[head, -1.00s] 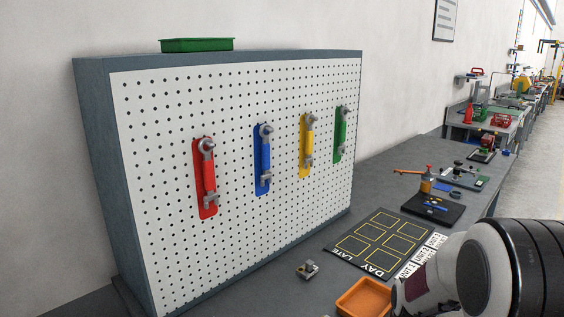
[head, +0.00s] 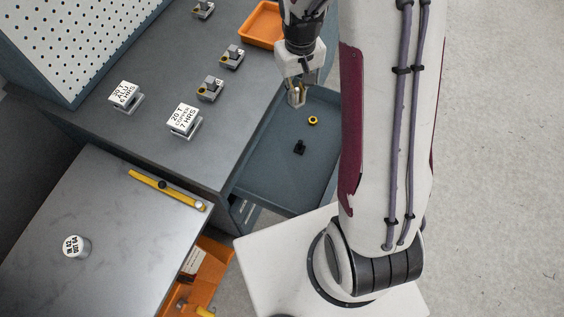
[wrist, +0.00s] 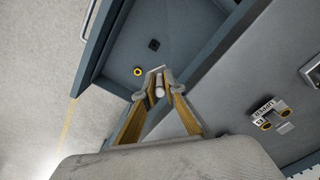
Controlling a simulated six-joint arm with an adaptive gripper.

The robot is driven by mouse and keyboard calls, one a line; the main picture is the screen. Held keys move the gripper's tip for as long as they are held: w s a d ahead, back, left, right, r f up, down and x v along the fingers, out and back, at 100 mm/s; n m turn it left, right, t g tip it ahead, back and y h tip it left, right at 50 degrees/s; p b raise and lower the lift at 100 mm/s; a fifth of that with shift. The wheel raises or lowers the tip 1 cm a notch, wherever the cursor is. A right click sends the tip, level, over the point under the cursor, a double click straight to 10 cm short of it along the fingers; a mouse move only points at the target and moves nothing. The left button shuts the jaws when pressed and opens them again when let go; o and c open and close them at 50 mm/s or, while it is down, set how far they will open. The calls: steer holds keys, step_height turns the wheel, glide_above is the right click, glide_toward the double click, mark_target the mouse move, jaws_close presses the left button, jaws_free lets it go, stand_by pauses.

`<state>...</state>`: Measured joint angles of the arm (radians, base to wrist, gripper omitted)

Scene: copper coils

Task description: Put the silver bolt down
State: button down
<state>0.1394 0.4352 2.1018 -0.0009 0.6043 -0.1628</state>
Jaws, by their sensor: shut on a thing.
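My gripper (head: 297,97) is shut on the silver bolt (wrist: 160,92), which shows between the fingers in the wrist view. In the head view the bolt is too small and covered to make out clearly. The gripper (wrist: 157,84) is over the far left part of an open blue-grey drawer (head: 270,165), beside the bench edge. In the wrist view, the drawer floor (wrist: 185,35) lies beyond the fingertips. I cannot tell exactly how high the bolt is above it.
A yellow ring (head: 313,120) and a small black part (head: 299,147) lie in the drawer, with bare floor around them. The bench (head: 160,75) holds several small metal fixtures, white labelled blocks (head: 184,121) and an orange tray (head: 261,24). A lower table (head: 120,230) is at left.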

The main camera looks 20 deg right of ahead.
steer(key=s+a+f+m, duration=0.3)
steer(key=f+m, duration=0.3)
steer(key=f, duration=0.2)
steer(key=s+a+f+m, duration=0.3)
steer(key=s+f+m, duration=0.3)
steer(key=f, duration=0.2)
steer(key=shift+s+a+f, duration=0.15)
steer(key=shift+a+f, duration=0.1)
steer(key=shift+a, duration=0.05)
stand_by(0.5)
steer(key=shift+f, duration=2.95)
steer(key=shift+f, duration=1.85)
